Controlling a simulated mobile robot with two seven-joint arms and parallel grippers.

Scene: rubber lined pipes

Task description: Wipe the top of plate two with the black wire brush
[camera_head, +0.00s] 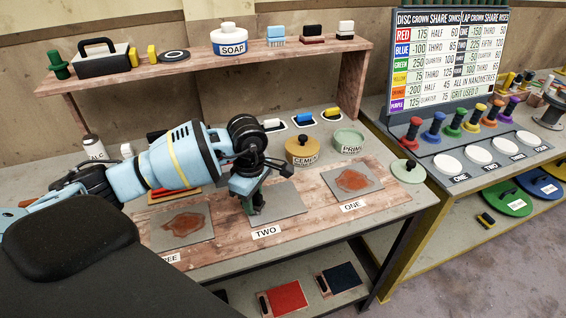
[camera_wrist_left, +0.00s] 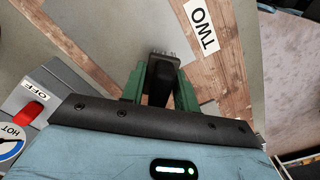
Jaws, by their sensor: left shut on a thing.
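My left gripper (camera_head: 256,205) is over the grey plate two (camera_head: 287,204), pointing down. In the left wrist view its green fingers (camera_wrist_left: 160,88) are shut on a black brush (camera_wrist_left: 158,78) with short bristles at the tip. The brush tip is at or just above plate two (camera_wrist_left: 125,25), near its TWO label (camera_wrist_left: 203,27); contact cannot be told. The visible part of plate two is plain grey, and my gripper hides the rest. My right gripper is not in view.
Plate one (camera_head: 370,186) and plate three (camera_head: 192,234) carry reddish-brown patches on either side. CEMENT (camera_head: 302,152) and PRIM (camera_head: 349,142) pots stand behind. A wooden shelf (camera_head: 345,72) runs along the back. A box with a red switch (camera_wrist_left: 33,112) is left in the wrist view.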

